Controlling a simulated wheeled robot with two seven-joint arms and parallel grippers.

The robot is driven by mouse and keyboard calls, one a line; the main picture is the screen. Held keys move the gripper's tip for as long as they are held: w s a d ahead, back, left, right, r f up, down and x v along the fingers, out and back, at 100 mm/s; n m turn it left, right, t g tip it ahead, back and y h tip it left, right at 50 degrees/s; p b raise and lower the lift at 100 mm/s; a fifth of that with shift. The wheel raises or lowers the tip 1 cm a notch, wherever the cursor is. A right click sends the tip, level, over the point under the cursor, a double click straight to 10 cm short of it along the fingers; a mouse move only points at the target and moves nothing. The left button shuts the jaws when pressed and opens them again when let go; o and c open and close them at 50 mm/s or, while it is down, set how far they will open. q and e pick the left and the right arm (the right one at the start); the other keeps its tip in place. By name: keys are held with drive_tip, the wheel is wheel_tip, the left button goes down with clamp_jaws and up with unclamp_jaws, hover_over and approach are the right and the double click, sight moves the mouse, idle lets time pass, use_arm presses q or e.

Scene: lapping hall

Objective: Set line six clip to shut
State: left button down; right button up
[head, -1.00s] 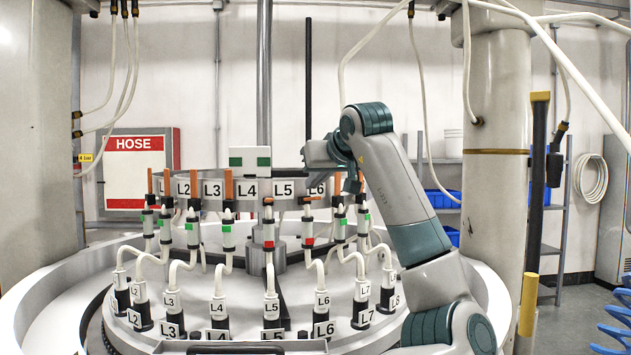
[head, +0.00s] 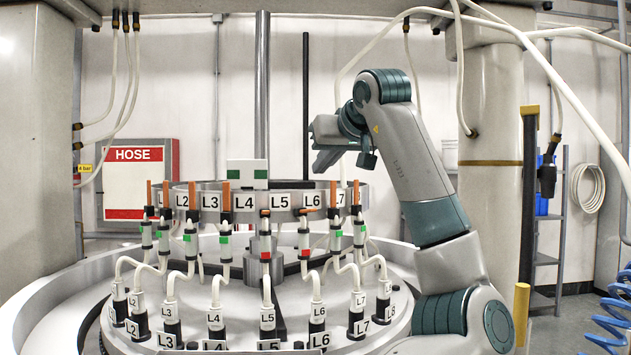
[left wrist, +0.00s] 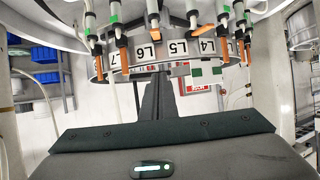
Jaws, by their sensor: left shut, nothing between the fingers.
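The line six clip (head: 304,240) stands on the hose behind the lower L6 label, below the ring label L6 (head: 312,199). It shows a red mark, and its orange end is short and not upright. The line five clip (head: 265,240) looks the same. Neighbouring clips show green marks and upright orange levers (head: 333,194). My left gripper (head: 322,165) is shut and empty, above and behind the line six clip, apart from it. In the left wrist view its dark fingers (left wrist: 156,97) point toward the ring, with the L6 label (left wrist: 152,52) upside down.
The metal ring (head: 370,190) and several white hoses crowd the round machine. A thick column (head: 490,200) and a dark post with yellow ends (head: 529,150) stand at right. A red HOSE board (head: 138,185) hangs at the back left.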

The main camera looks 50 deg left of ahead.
use_arm(q)
drive_tip(key=shift+v, duration=1.15)
drive_tip(key=shift+f, duration=0.15)
